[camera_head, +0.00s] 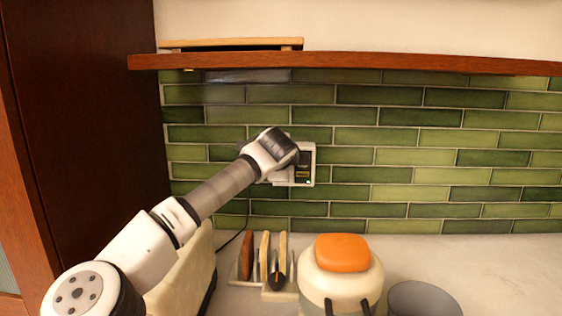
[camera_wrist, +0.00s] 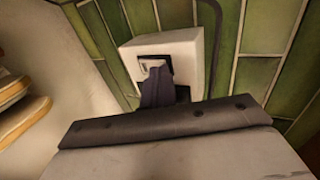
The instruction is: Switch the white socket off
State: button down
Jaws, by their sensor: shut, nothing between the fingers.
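The white socket (camera_head: 312,164) is mounted on the green tiled wall, below the shelf. A small green light shows at its lower right in the head view. It also shows in the wrist view (camera_wrist: 190,51) as a white box with a recessed opening and a pale switch part (camera_wrist: 152,64). My gripper's dark fingers (camera_wrist: 157,86) are shut and empty, with their tips at this opening, at or very close to the switch part. Contact cannot be told for sure. My wrist hides the socket's left part in the head view.
A wooden shelf (camera_head: 350,63) runs above the socket. Below stand a rack with several upright pieces (camera_head: 264,260), a pale canister (camera_head: 335,283) with an orange item (camera_head: 342,252) on top, and a grey bowl (camera_head: 422,300). A dark cabinet (camera_head: 85,120) closes off the left. The counter's right is clear.

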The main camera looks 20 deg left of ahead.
jog(key=shift+w+a+r+g+b, duration=0.15)
jog(key=shift+w+g+b, duration=0.2)
jog(key=shift+b, duration=0.25)
jog(key=shift+r, duration=0.15)
jog(key=shift+r, duration=0.65)
jog(key=shift+s+a, duration=0.1)
jog(key=shift+s, duration=0.05)
